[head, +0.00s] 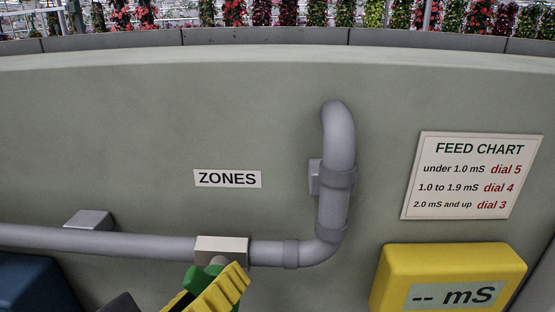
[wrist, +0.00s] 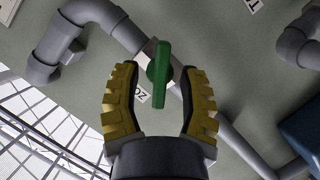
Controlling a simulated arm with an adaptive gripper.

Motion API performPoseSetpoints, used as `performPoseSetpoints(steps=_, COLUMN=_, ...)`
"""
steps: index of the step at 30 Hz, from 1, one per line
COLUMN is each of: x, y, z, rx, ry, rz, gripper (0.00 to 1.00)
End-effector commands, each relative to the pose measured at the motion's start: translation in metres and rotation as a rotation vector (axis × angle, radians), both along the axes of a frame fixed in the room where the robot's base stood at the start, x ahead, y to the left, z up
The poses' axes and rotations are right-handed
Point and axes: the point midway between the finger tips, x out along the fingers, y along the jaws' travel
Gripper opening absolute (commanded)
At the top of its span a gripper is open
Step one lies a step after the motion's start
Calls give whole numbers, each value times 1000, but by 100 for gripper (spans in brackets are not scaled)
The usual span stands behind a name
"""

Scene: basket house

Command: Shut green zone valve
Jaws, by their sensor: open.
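The green zone valve has a green handle (wrist: 161,72) on a pale valve block (head: 222,246), set in the grey pipe on the wall. In the wrist view the handle stands between the two yellow fingers of my open gripper (wrist: 158,82), with a gap on each side. There the handle lies at an angle to the pipe, neither clearly along it nor clearly across it. In the head view my gripper (head: 212,291) is at the bottom centre, and its fingers hide much of the green handle (head: 206,273).
The grey pipe (head: 120,243) runs along the wall and bends upward right of the valve. A ZONES label (head: 227,179) is above. A feed chart (head: 471,176) and a yellow meter (head: 450,277) reading "-- mS" are at right. A dark blue box (head: 35,287) is lower left.

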Motion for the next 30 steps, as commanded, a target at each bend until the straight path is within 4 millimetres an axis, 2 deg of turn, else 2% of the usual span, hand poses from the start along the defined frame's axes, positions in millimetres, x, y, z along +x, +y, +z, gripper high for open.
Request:
performPoseSetpoints(steps=5, x=0, y=0, z=0, rx=0, ry=0, rz=0, gripper=41)
performPoseSetpoints(steps=6, x=0, y=0, z=0, rx=0, ry=0, rz=0, gripper=38)
performPoseSetpoints(steps=9, x=0, y=0, z=0, rx=0, ry=0, rz=0, gripper=0)
performPoseSetpoints(steps=19, x=0, y=-1, z=0, rx=6, ry=0, rz=-2, gripper=0)
performPoseSetpoints(steps=25, x=0, y=-3, z=0, rx=114, ry=1, rz=-7, gripper=0)
performPoseSetpoints(steps=30, x=1, y=-2, z=-1, rx=116, ry=2, rz=-7, gripper=0)
